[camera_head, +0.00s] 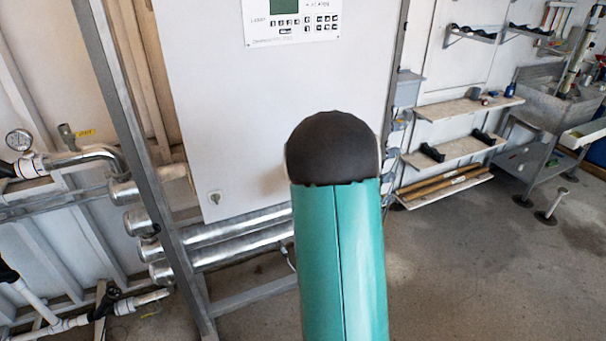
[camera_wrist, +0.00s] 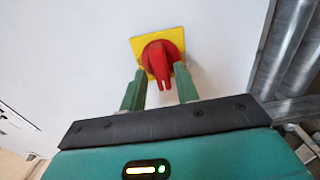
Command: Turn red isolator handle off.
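The red isolator handle (camera_wrist: 161,62) sits on a yellow square plate (camera_wrist: 176,38) on the white cabinet face in the wrist view. My gripper (camera_wrist: 161,82) points at it with its two green fingers apart. The left finger's tip lies at the handle's left side and the right finger's tip at its right side. The handle's narrow grip shows between them, with a visible gap on each side near its lower end. I cannot tell whether either fingertip touches the handle. In the head view the handle and gripper are hidden behind my own arm.
The white cabinet (camera_head: 220,110) has a control panel (camera_head: 290,20) at its top. Metal pipes (camera_head: 235,232) run below it. A grey frame post (camera_head: 140,150) stands at its left, with a pressure gauge (camera_head: 18,140) beyond. Shelves (camera_head: 455,150) and open floor lie at right.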

